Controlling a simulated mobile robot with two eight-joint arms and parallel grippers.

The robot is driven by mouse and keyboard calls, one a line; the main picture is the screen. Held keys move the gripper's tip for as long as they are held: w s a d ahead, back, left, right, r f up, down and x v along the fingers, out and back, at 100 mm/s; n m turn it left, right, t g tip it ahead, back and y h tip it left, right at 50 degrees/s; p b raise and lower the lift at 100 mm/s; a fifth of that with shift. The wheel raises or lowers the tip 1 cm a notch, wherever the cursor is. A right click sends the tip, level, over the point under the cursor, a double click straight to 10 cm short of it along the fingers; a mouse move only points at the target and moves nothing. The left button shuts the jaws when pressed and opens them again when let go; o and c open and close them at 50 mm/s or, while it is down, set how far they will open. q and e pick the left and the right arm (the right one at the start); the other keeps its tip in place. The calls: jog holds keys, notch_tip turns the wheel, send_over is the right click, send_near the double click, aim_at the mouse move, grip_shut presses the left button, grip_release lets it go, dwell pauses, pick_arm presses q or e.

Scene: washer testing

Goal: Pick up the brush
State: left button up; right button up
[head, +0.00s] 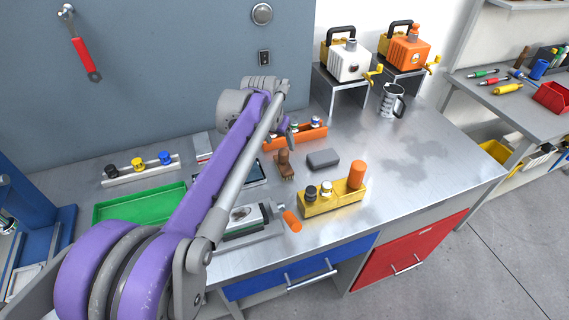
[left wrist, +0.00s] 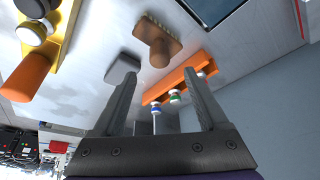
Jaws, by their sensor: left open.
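The brush (head: 284,165) has a brown wooden handle and stands on the grey metal workbench (head: 420,170), left of a grey block (head: 323,158). In the left wrist view the brush (left wrist: 157,40) shows ahead, just beyond the fingertips. My left gripper (left wrist: 158,68) is open, its two fingers spread apart with nothing held between them. In the head view it is mostly hidden behind my purple and grey left arm. My right gripper is not in view.
An orange rack (head: 300,137) with small bottles stands behind the brush. A yellow holder (head: 335,199) with an orange cylinder (head: 357,174) is in front. A green tray (head: 140,204) lies left.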

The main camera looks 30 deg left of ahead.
aim_at(283, 151)
pick_arm(q)
jog(key=x, duration=0.7)
jog(key=shift+f, duration=0.3)
grip_shut()
